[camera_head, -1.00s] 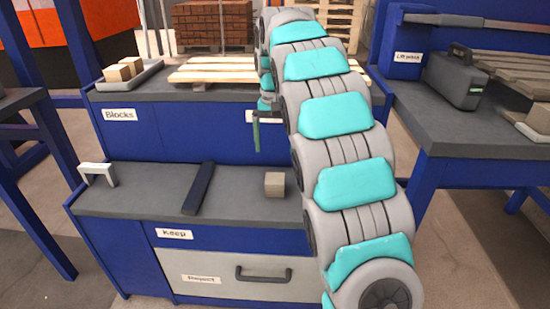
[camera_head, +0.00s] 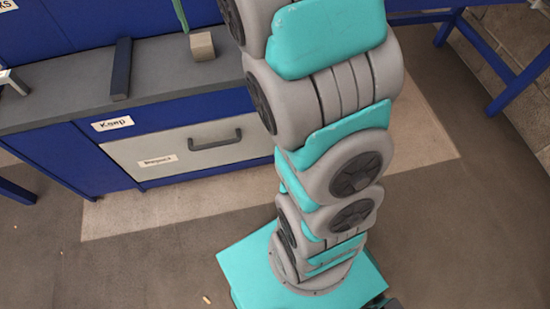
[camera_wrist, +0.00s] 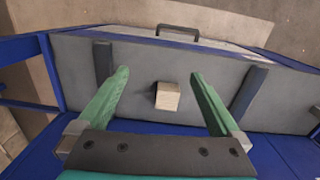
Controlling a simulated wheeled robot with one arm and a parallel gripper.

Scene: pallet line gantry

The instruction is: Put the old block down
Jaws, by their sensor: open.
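A small beige block (camera_head: 202,46) stands on the grey lower worktop (camera_head: 70,86) above the drawer. It also shows in the wrist view (camera_wrist: 167,96), centred between the fingers and apart from both. My gripper (camera_wrist: 159,73) is open and empty, its two green fingers spread wide above the worktop. In the head view one green finger shows at the top edge, just left of the block; the rest of the gripper is out of frame. Which block is the old one, I cannot tell from a mark.
A dark bar (camera_head: 121,68) lies on the worktop left of the block. The wrist view shows dark bars on both sides. A white bracket (camera_head: 14,80) stands at the far left. Below are a "Keep" label (camera_head: 113,124) and a shut grey drawer (camera_head: 175,155) with a dark handle.

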